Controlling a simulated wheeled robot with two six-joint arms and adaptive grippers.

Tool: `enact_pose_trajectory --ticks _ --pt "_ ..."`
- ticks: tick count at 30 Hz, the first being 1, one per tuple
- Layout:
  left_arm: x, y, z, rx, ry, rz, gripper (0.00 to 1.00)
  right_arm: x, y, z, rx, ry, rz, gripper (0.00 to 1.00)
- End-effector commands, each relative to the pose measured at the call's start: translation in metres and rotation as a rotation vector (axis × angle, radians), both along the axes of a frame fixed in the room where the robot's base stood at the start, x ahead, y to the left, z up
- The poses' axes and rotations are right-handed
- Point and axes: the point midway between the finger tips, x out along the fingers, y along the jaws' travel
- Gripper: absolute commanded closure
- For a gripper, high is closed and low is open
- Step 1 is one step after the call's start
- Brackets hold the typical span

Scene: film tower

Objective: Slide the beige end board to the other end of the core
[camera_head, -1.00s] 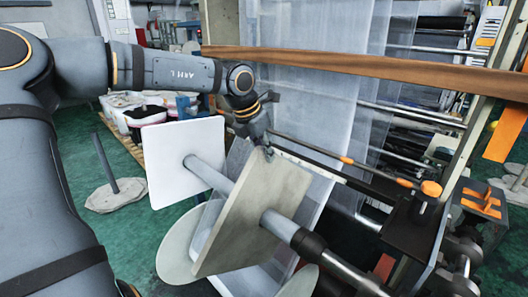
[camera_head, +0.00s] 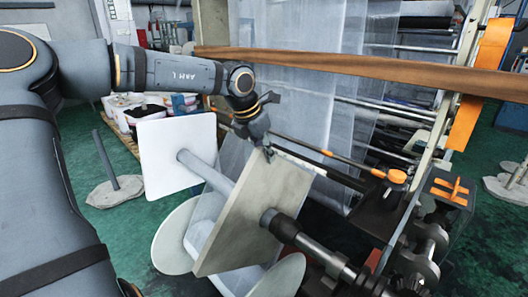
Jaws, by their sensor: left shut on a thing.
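The beige end board (camera_head: 255,222) is a square plate threaded on the grey core (camera_head: 208,173), toward the core's near right end. A white square board (camera_head: 178,152) sits at the core's far left end. My left gripper (camera_head: 268,153) is shut on the top edge of the beige board. The lower part of the core behind the beige board is hidden. My right gripper is not in view.
Dark shaft fittings (camera_head: 300,236) continue the core's line to the right. Pale round discs (camera_head: 177,238) lie below the boards. A brown beam (camera_head: 350,67) crosses behind, with machine rollers and clear film.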

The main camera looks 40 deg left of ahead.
Motion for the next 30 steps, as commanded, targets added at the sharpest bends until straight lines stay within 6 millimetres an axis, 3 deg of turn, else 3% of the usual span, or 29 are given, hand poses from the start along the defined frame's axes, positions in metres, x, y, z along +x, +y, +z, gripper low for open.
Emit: enact_pose_trajectory --ticks 8,21,22,27,30 --pt "-0.002 -0.003 -0.004 -0.004 0.011 -0.002 1.0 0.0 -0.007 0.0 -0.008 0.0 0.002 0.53" --pt "-0.003 -0.016 -0.004 -0.004 0.011 -0.001 1.0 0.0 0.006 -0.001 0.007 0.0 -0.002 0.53" --pt "-0.003 -0.016 -0.004 -0.005 0.011 -0.001 0.77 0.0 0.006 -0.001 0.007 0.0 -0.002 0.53" --pt "-0.002 -0.015 -0.003 -0.002 0.006 -0.001 0.54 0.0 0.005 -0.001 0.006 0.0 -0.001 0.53" --pt "-0.002 -0.014 -0.002 -0.002 0.004 -0.001 0.53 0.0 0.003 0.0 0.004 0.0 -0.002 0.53"
